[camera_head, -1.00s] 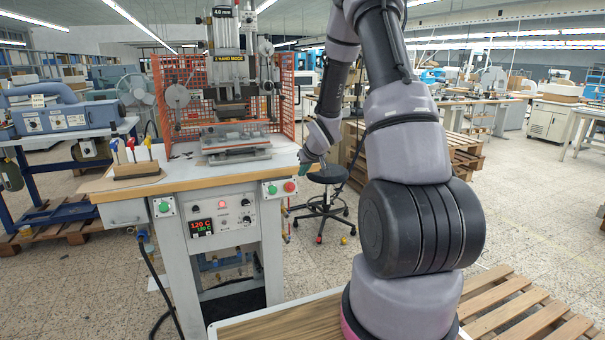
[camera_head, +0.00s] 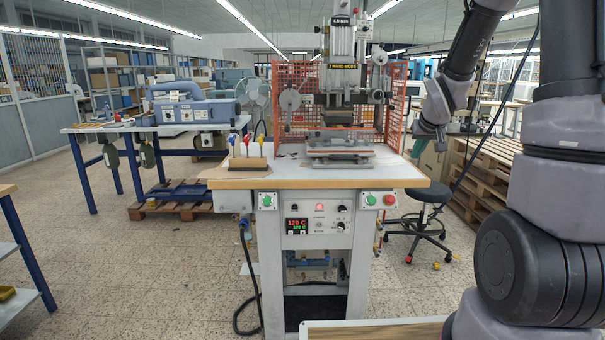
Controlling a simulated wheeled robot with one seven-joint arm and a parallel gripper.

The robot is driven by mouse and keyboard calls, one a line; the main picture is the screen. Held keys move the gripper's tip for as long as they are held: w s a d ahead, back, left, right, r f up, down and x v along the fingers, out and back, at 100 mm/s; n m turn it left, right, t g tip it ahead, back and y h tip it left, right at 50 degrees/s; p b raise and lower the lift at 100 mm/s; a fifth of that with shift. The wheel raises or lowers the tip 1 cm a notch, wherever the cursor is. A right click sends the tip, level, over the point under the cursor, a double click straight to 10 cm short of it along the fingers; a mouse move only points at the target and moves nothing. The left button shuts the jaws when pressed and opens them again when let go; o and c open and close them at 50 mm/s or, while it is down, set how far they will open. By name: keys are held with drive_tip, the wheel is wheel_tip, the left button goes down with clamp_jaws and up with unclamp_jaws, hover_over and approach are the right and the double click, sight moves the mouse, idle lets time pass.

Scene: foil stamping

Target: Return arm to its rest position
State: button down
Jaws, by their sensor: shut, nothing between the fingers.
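My arm comes down from the top right of the head view. Its end, with my gripper (camera_head: 432,134), hangs to the right of the stamping press, near the right edge of the orange mesh guard. The gripper is small in the picture, shut and empty. It appears apart from the press and the table top, with background shelves and pallets behind it. The lower part of my arm fills the right edge of the view. The stamping press (camera_head: 341,75) stands on its table (camera_head: 385,177) in the middle.
A wooden block with colour-topped tools (camera_head: 247,163) sits on the table's left. Green and red buttons (camera_head: 389,199) are on its front. A black stool (camera_head: 428,192) and stacked pallets (camera_head: 482,180) stand to the right. A blue machine (camera_head: 195,110) is on a bench at left. The floor at left is open.

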drive_tip(key=s+a+r+m+y, duration=0.1)
drive_tip(key=s+a+r, duration=0.2)
drive_tip(key=s, duration=0.6)
drive_tip(key=s+a+r+m+y, duration=0.1)
drive_tip(key=s+a+r, duration=0.2)
drive_tip(key=s+r, duration=0.4)
drive_tip(key=s+a+r+m+y, duration=0.1)
drive_tip(key=s+a+r, duration=0.3)
drive_tip(key=s, duration=0.8)
drive_tip(key=shift+s+r+g, duration=0.25)
drive_tip(key=shift+r+g, duration=0.15)
drive_tip(key=shift+r, duration=0.4)
